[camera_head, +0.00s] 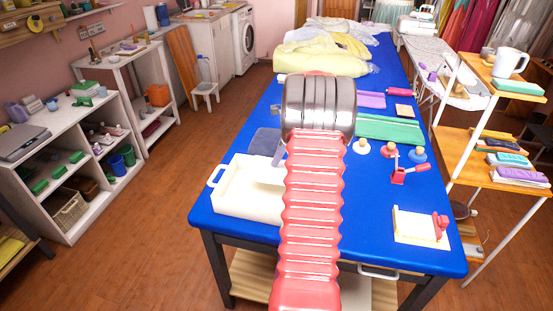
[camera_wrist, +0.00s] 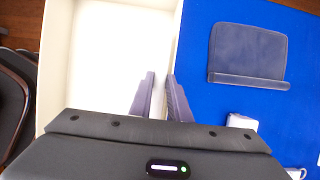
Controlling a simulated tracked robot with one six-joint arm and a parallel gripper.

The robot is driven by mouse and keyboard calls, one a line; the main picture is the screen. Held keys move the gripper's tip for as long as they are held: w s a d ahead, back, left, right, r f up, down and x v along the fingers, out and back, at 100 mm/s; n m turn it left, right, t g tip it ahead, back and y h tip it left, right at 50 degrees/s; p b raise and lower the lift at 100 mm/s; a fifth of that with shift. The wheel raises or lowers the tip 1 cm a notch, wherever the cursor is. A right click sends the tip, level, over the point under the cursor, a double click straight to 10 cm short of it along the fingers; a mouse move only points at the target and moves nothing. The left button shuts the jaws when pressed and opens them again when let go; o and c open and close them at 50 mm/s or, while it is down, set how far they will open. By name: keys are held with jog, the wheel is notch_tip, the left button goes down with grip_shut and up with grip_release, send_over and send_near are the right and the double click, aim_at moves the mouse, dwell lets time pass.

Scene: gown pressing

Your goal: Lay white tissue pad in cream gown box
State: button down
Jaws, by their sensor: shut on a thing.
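The cream gown box (camera_head: 232,203) stands at the front left of the blue table, open at the top, with a handle on its left end. In the wrist view its pale wall (camera_wrist: 53,45) and bright inside fill the upper left. My gripper (camera_wrist: 159,97) is over the box's far side, its two grey fingers close together on a thin white thing, which I take for the white tissue pad (camera_wrist: 158,98). White on pale, its edges are hard to tell from the box wall. In the head view my red arm hides most of this; one finger (camera_head: 280,152) shows.
A grey-blue flat pad (camera_head: 268,141) lies behind the box. A small white item (camera_wrist: 241,121) lies beside the box. Knobbed tools (camera_head: 389,149), a red clamp (camera_head: 408,172) and a cream block (camera_head: 418,228) stand to the right. The table's front right (camera_head: 370,225) has free room.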

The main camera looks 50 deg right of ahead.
jog(key=shift+a+f, duration=0.1)
jog(key=shift+f, duration=0.25)
jog(key=shift+s+a+f, duration=0.1)
jog(key=shift+s+f, duration=0.1)
jog(key=shift+f, duration=0.25)
jog(key=c, duration=1.7)
grip_release()
jog(key=shift+o, duration=0.2)
jog(key=shift+r, duration=0.6)
jog(key=v, duration=1.2)
jog(key=shift+w+r, duration=0.2)
jog(key=shift+r, duration=0.05)
